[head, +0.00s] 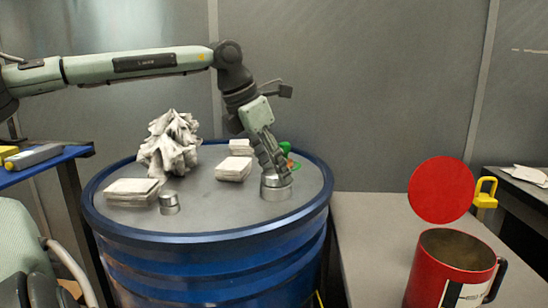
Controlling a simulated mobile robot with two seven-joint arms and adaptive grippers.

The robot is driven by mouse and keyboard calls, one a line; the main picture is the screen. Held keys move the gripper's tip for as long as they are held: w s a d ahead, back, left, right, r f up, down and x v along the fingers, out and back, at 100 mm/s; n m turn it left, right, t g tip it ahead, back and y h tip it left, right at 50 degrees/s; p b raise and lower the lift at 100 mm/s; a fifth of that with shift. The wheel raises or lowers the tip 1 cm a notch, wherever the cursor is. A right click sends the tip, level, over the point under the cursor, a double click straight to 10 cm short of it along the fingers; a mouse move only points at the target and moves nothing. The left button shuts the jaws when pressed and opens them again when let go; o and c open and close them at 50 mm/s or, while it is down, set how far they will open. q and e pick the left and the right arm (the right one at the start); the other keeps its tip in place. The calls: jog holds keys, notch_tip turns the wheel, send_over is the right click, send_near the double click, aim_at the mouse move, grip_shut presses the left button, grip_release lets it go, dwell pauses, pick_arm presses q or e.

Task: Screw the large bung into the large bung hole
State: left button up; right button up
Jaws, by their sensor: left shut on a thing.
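A blue drum (215,268) with a grey top stands in the middle of the head view. My left gripper (277,176) reaches down to the right side of the drum top. Its fingers are shut on the large bung (276,191), a silvery, stepped round piece. The bung looks upright and low at the drum top. The large bung hole is not visible; I cannot tell whether the bung sits in it. A smaller silvery bung-like piece (169,203) stands at the front left of the drum top. My right gripper is not in view.
White folded stacks (132,191) and a crumpled white cloth heap (169,146) lie on the drum top. Green and orange items (288,152) are partly hidden behind my left gripper. A red can (448,270) with a raised round lid (441,189) stands at right on a grey bench (365,230).

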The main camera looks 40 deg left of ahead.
pick_arm(q)
jog(key=shift+m, duration=0.3)
jog(key=m, duration=0.1)
jog(key=m+h, duration=0.1)
jog(key=m, duration=0.1)
jog(key=shift+a+f+g+h, duration=0.1)
jog(key=shift+a+g+h, duration=0.05)
jog(key=shift+g+h, duration=0.15)
jog(key=shift+m, duration=0.7)
jog(key=m, duration=0.2)
jog(key=m+g+h, duration=0.1)
jog(key=m, duration=0.1)
jog(key=shift+w+g, duration=0.15)
jog(key=shift+g, duration=0.15)
jog(key=o, duration=1.1)
jog(key=shift+a, duration=0.1)
